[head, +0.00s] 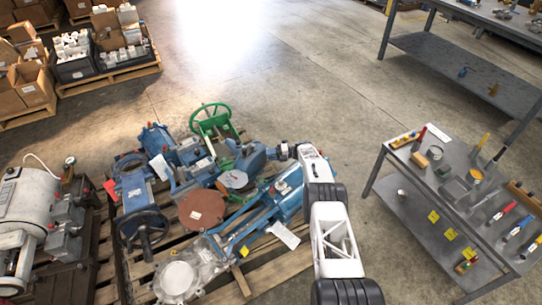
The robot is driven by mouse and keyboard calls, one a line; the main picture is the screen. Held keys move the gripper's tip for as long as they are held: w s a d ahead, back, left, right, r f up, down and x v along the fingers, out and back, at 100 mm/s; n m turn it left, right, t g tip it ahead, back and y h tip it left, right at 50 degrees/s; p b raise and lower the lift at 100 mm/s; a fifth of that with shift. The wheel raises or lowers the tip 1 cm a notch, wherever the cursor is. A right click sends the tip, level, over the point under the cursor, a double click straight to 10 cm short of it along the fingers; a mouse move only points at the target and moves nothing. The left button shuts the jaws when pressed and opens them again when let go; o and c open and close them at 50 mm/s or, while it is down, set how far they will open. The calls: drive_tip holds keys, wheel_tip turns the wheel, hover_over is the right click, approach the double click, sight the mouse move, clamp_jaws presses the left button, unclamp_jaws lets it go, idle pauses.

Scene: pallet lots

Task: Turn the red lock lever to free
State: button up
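My white arm reaches up from the bottom over the right side of a wooden pallet (285,270) loaded with blue and green valves. My gripper (273,152) is at the dark end of the arm, beside a blue valve body (250,158). Its fingers are too small to tell whether they are open or touch anything. I cannot pick out a red lock lever with certainty. A small red piece (110,187) shows at the pallet's left side, by a blue valve with a black handwheel (145,228). A green handwheel (212,118) stands at the pallet's back.
A grey bench (400,158) with tools, tins and colored-handled items stands at right. A grey machine (30,210) stands at left. Boxes on another pallet (125,75) are at back left. A shelf unit (415,48) is at back right. The floor between is clear.

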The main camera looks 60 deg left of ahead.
drive_tip(key=shift+w, duration=0.1)
drive_tip(key=v, duration=0.7)
drive_tip(key=shift+w+d, duration=0.15)
drive_tip(key=shift+w, duration=0.1)
idle(0.4)
drive_tip(key=shift+s+r, duration=0.1)
